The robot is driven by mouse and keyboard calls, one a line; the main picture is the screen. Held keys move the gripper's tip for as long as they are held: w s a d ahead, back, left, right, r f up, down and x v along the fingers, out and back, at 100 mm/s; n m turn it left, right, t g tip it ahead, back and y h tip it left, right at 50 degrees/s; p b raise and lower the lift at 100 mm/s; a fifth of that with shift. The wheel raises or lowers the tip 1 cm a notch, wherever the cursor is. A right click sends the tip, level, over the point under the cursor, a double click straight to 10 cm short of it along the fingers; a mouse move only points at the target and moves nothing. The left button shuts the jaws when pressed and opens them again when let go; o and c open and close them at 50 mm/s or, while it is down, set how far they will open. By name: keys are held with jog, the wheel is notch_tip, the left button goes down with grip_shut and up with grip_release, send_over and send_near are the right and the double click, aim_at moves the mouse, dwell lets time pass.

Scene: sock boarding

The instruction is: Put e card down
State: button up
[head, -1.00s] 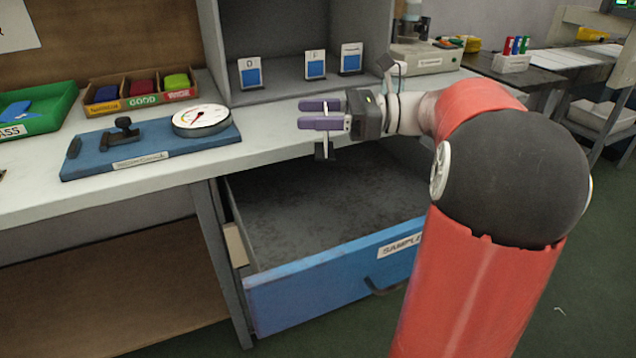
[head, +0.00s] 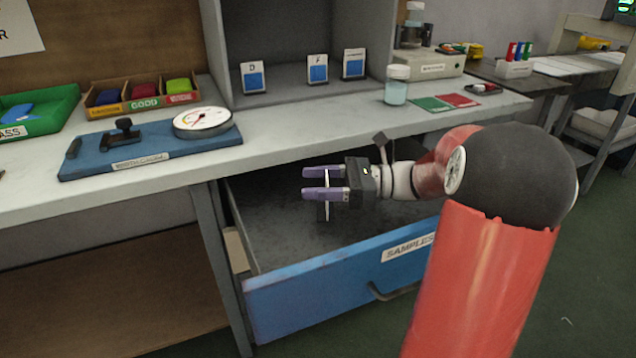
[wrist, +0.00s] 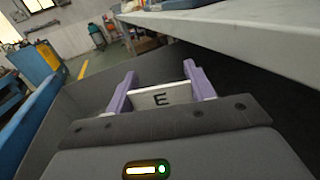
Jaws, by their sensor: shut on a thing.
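My gripper (head: 322,184) has purple fingers and is shut on the E card. In the head view the card shows edge-on as a thin upright strip with a dark base below the fingers. The gripper is over the open blue drawer (head: 320,275) labelled SAMPLES, below the level of the bench top. I cannot tell whether the card's base touches the drawer floor.
Cards D (head: 254,78), F (head: 317,69) and a third one (head: 354,64) stand in the shelf recess. The white bench top (head: 290,133) overhangs the drawer's back. A jar (head: 397,85) and green and red swatches (head: 432,104) sit at right. The visible drawer floor looks clear.

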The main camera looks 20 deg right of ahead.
jog(key=shift+f, duration=0.1)
jog(key=shift+f, duration=0.5)
jog(key=o, duration=1)
jog(key=shift+r, duration=0.1)
jog(key=shift+r, duration=0.35)
jog(key=p+v, duration=0.3)
jog(key=v, duration=0.4)
jog(key=shift+s+d+r, duration=0.1)
jog(key=shift+d+r, duration=0.05)
jog(key=shift+d, duration=0.1)
